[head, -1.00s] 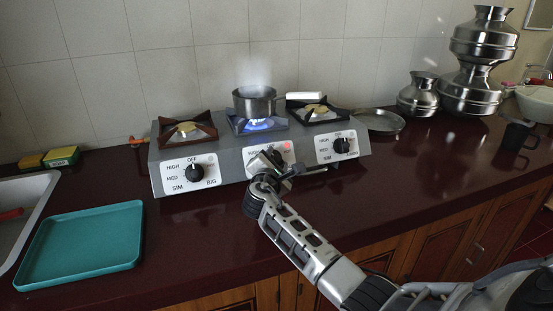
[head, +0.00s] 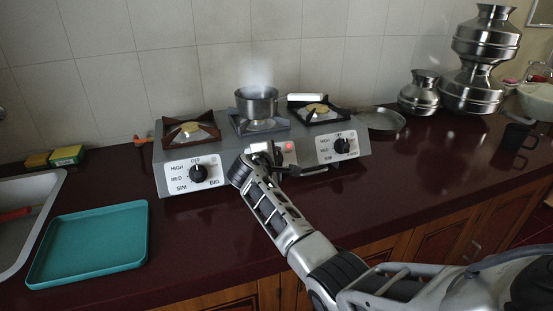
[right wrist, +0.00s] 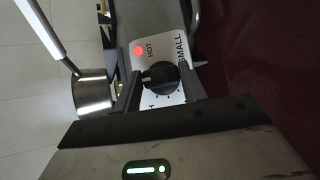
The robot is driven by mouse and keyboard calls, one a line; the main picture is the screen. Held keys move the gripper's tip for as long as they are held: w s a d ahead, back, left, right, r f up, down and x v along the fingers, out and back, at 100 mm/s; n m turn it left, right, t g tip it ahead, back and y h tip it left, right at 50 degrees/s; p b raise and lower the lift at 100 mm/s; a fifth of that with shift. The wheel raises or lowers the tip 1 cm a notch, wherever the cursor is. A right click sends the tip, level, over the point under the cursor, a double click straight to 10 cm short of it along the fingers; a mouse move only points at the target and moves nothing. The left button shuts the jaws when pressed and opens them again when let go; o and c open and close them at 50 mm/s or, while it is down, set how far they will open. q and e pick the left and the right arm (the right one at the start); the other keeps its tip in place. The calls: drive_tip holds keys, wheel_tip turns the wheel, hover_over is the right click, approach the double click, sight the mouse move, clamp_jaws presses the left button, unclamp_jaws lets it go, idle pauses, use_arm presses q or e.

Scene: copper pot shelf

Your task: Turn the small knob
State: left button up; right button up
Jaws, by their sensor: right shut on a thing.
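The grey stove (head: 228,166) stands against the tiled wall, with white dial plates on its front. The small knob is the middle one, mostly hidden by my gripper in the head view. In the right wrist view the black knob (right wrist: 159,75) sits on a plate lettered HOT and SMALL, with a red light (right wrist: 138,51) lit. My right gripper (head: 265,152) is at the middle plate. Its fingers (right wrist: 158,84) are shut on the knob from both sides. A steaming steel pot (head: 256,103) sits on the middle burner, with no flame visible under it. My left gripper is not in view.
The left knob (head: 198,174) and right knob (head: 342,146) flank the middle plate. A teal tray (head: 90,243) lies on the counter at left, beside the sink (head: 45,190). Steel vessels (head: 419,92) stand at back right. The counter right of the stove front is clear.

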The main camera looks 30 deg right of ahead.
idle(0.4)
drive_tip(key=o, duration=1)
drive_tip(key=v, duration=1.6)
drive_tip(key=shift+d, duration=0.1)
